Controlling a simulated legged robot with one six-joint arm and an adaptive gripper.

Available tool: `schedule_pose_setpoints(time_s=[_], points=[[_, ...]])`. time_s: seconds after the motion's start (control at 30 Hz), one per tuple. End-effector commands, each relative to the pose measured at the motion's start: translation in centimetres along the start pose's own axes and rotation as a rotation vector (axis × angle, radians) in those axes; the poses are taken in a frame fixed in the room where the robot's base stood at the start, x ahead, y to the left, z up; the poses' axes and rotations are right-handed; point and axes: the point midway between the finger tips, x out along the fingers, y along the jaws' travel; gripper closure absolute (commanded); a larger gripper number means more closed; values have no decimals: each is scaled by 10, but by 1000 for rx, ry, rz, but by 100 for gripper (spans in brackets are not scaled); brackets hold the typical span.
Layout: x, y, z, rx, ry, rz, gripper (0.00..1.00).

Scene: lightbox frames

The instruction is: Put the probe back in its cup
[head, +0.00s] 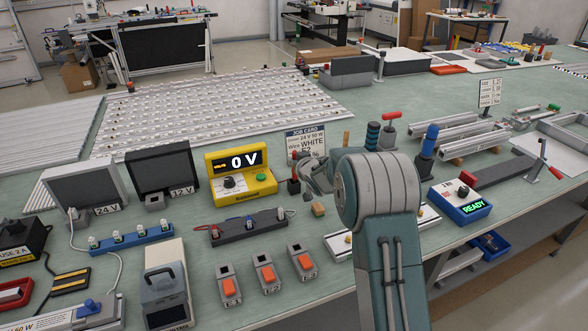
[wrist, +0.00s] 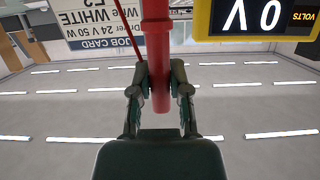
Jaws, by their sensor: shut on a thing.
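In the wrist view a red probe (wrist: 161,75) stands between the two fingers of my gripper (wrist: 159,82). The fingers press on it from both sides, and a thin red lead (wrist: 125,25) runs beside it. In the head view my gripper (head: 308,176) is above the bench, right of the yellow meter (head: 241,173) and in front of the job card. The meter reads 0 V; it also shows in the wrist view (wrist: 230,20). A small dark upright piece (head: 294,187) is beside my gripper; I cannot tell whether it is the cup. My wrist hides part of this area.
The job card (head: 305,143) stands behind my gripper. A dark terminal block (head: 248,227) and several grey switches with orange rockers (head: 265,273) lie in front. A blue READY box (head: 460,201) and a blue-handled clamp (head: 428,145) stand to the right.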

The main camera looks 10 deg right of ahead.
Motion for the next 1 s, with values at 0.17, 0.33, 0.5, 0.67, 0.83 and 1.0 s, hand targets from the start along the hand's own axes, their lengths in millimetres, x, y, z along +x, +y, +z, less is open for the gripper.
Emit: schedule_pose_setpoints(time_s=[0.17, 0.33, 0.5, 0.67, 0.83, 1.0], points=[[10, -2, 25, 2, -4, -1, 100], [12, -2, 31, -1, 0, -1, 100], [12, -2, 32, 0, -1, -1, 100], [12, -2, 32, 0, -1, -1, 42], [12, -2, 32, 0, -1, -1, 42], [12, -2, 31, 0, 0, -1, 42]])
